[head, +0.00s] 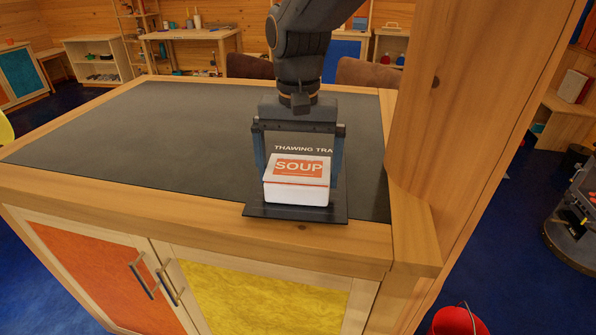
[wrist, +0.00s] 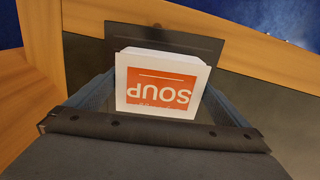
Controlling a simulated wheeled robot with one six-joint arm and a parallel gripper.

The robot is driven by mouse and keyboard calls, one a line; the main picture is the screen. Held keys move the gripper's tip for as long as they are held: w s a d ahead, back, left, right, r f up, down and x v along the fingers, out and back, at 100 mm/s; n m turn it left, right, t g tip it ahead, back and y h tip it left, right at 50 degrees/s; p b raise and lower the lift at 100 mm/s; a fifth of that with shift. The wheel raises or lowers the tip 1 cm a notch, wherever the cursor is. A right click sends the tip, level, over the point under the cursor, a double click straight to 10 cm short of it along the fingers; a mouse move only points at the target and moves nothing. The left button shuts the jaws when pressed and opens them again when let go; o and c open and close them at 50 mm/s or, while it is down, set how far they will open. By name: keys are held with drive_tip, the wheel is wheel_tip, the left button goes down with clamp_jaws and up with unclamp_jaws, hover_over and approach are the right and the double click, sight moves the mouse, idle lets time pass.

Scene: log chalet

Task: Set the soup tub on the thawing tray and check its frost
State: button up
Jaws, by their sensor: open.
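The white soup tub (head: 297,192) with its orange SOUP label sits on the dark thawing tray (head: 262,211) at the front edge of the counter. The tub also shows upside down in the wrist view (wrist: 160,106), with the tray (wrist: 165,38) beyond it. My gripper (head: 297,165) is open, its two fingers on either side of the tub. I cannot tell whether the fingers touch it. The tray's lettering reads THAWING TRA, with the rest hidden. No frost can be made out on the tub.
The dark counter top (head: 160,130) is clear to the left. A thick wooden post (head: 465,90) rises close at the right. Orange and yellow cabinet doors (head: 270,295) are below. A red bucket (head: 457,321) stands on the floor at lower right.

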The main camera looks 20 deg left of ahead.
sight(298, 169)
wheel_tip(298, 169, up, 12)
drive_tip(key=b, duration=0.3)
idle(0.4)
